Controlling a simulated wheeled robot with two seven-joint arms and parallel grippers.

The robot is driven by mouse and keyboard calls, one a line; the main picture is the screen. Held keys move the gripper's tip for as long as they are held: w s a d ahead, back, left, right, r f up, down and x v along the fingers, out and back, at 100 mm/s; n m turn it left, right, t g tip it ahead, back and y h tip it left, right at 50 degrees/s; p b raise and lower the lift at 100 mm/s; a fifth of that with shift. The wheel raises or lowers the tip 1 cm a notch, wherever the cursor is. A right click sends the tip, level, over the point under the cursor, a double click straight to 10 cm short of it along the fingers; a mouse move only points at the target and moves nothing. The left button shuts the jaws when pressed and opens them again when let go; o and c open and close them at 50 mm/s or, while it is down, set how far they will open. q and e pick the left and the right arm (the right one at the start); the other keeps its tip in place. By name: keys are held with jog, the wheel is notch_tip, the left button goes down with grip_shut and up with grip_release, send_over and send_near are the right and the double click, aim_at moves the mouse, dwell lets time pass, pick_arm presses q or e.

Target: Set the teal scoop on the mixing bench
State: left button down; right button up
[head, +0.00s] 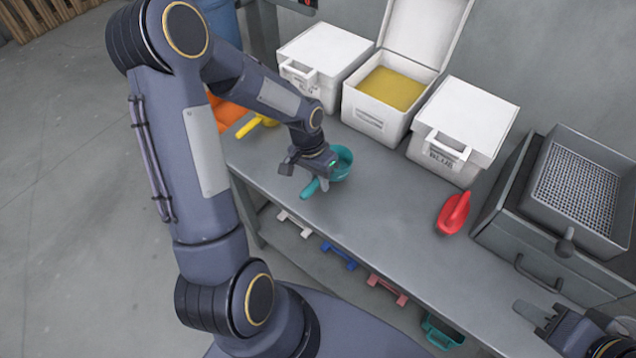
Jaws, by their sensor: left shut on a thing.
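The teal scoop (344,164) is at the left part of the grey bench (375,215) in the head view. Its round bowl points to the upper right and its handle to the lower left. My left gripper (312,174) is shut on the scoop and hides the part between bowl and handle. I cannot tell whether the scoop touches the bench top. My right gripper (530,318) is at the lower right, by the bench's front edge, away from the scoop; its jaw opening is unclear.
A red scoop (453,214) and a yellow scoop (254,126) lie on the bench. An open white bin (376,122) of yellow powder stands between two lidded bins. A sieve box (583,190) sits at right. Bare bench lies between teal and red scoops.

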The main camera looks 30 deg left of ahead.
aim_at(321, 195)
pick_arm(q)
jog(key=shift+w+a+f, duration=0.1)
jog(key=shift+a+f, duration=0.1)
jog(key=shift+f, duration=0.15)
jog(key=shift+w+f, duration=0.1)
jog(key=shift+f, duration=1.45)
jog(key=shift+f, duration=0.15)
jog(key=c, duration=1.3)
grip_release()
